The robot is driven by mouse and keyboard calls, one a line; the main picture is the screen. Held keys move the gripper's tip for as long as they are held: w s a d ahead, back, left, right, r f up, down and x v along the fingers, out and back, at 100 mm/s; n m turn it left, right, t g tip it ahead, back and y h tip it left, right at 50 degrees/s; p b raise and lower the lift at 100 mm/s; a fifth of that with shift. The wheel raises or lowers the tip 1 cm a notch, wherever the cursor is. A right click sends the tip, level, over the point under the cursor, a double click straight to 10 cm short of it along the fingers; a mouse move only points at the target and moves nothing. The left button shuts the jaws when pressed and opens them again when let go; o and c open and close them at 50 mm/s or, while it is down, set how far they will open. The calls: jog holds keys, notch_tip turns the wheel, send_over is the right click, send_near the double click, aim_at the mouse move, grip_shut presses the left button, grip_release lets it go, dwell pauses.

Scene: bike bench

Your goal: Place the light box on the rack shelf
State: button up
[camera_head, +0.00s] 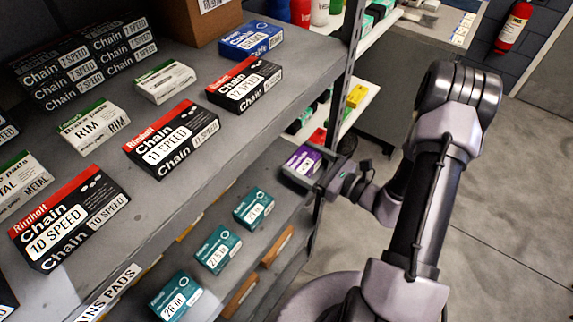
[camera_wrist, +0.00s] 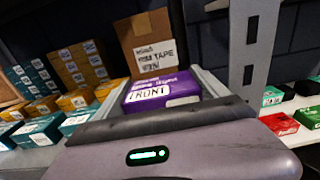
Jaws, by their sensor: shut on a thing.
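The light box is a purple box (camera_head: 302,163) with a white label; in the wrist view the box (camera_wrist: 160,92) reads "FRONT". My gripper (camera_head: 315,174) is shut on it, with a finger on either side in the wrist view. It holds the box at the right end of the rack's lower shelf (camera_head: 265,185), near the corner post. Several teal boxes (camera_head: 253,208) stand in a row on that shelf. Whether the purple box touches the shelf cannot be told.
The upper shelf (camera_head: 200,120) carries chain and brake pad boxes. A grey rack post (camera_wrist: 243,45) stands right of the gripper in the wrist view. Behind the box are a cardboard "RIM TAPE" box (camera_wrist: 150,45) and orange boxes (camera_wrist: 75,99). Open floor (camera_head: 510,200) lies right.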

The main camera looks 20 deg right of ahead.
aim_at(292, 157)
jog(key=x, duration=0.3)
jog(key=shift+w+a+f+b, duration=0.2)
jog(key=shift+a+b, duration=0.1)
jog(key=shift+a, duration=0.1)
jog(key=shift+w+a+f+b, duration=0.15)
jog(key=shift+f+b, duration=0.35)
jog(key=shift+f, duration=0.4)
jog(key=shift+w+a+f+b, duration=0.1)
jog(key=shift+w+f+b, duration=0.1)
jog(key=shift+f+b, duration=0.5)
jog(key=shift+f, duration=0.2)
